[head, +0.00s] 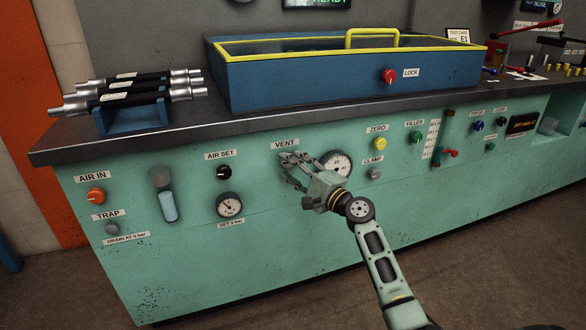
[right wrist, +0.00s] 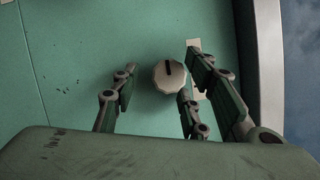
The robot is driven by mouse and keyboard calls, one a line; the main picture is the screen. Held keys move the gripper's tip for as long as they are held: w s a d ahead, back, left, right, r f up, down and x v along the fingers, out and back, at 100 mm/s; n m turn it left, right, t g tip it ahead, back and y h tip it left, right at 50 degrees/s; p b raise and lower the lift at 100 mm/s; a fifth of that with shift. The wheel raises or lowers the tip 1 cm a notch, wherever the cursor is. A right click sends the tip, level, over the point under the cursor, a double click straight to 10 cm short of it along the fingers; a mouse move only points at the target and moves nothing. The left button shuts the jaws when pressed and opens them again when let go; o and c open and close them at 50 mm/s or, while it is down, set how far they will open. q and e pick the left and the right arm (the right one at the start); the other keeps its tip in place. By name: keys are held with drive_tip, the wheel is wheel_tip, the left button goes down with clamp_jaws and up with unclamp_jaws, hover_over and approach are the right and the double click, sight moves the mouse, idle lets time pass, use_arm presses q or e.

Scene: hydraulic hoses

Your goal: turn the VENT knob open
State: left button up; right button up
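The VENT knob (right wrist: 169,77) is pale and round with faceted sides and a dark mark on its face, seen in the right wrist view. In the head view the VENT label (head: 285,143) is on the green panel, and my gripper mostly hides the knob below it. My right gripper (head: 290,161) is at the panel just under that label. In the right wrist view its fingers (right wrist: 162,68) are apart, one left of the knob and two to its right, with gaps showing. I cannot tell how deep the fingertips reach. My left gripper is not in view.
A pressure gauge (head: 336,164) is close right of my right gripper. The CLAMP (head: 374,174), ZERO (head: 379,144) and AIR SET (head: 224,172) knobs are nearby. The dark countertop (head: 200,128) overhangs above, holding hoses (head: 130,90) and a blue, yellow-edged box (head: 300,85).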

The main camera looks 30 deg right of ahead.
drive_tip(key=s+d+f, duration=0.1)
drive_tip(key=s, duration=1)
drive_tip(key=shift+s+d, duration=0.35)
drive_tip(key=shift+s, duration=0.05)
drive_tip(key=shift+f, duration=0.1)
